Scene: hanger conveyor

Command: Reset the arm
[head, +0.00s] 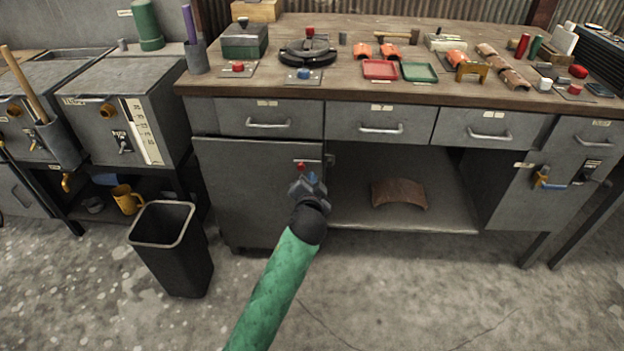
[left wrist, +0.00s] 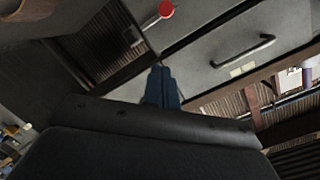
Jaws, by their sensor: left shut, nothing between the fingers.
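My left arm, in a green sleeve, reaches up from the bottom of the head view. My left gripper (head: 311,179) is in front of the grey workbench (head: 258,190), near the right edge of its cupboard door. Its blue fingers are together with nothing between them, and they show close up in the left wrist view (left wrist: 162,88). A small red knob (head: 300,165) on the cupboard door is just above and left of the fingertips. It also shows in the left wrist view (left wrist: 166,9). I cannot tell whether the fingers touch the door. My right gripper is not in view.
A row of drawers with metal handles (head: 381,129) runs above the gripper. An open shelf to the right holds a curved rusty plate (head: 399,194). A black bin (head: 172,247) stands on the floor at the left. The floor in front is clear.

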